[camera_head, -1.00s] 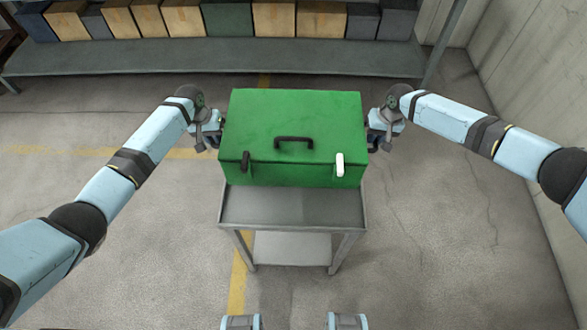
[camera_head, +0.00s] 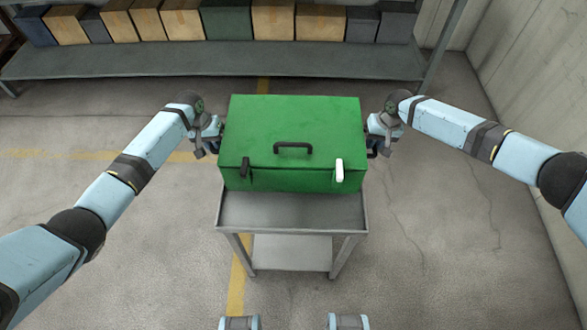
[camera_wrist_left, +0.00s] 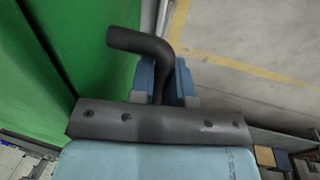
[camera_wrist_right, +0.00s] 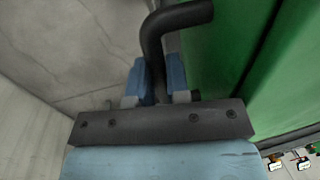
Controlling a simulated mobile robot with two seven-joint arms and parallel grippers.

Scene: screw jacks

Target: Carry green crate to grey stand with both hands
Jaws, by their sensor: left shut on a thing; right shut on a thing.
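The green crate (camera_head: 291,128) is level, with a black lid handle, one dark latch and one white latch on its front. In the head view it appears over the rear part of the grey stand (camera_head: 292,212); I cannot tell whether it touches the top. My left gripper (camera_head: 214,136) is shut on the crate's left side handle, a black bar (camera_wrist_left: 150,48) in the left wrist view. My right gripper (camera_head: 374,138) is shut on the right side handle, a black bar (camera_wrist_right: 178,22) in the right wrist view. The stand's rear is hidden by the crate.
A long grey shelf (camera_head: 200,62) with several boxes stands along the back. A concrete wall (camera_head: 535,90) is at the right. Open floor (camera_head: 440,220) lies on both sides of the stand, with yellow lines on the left.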

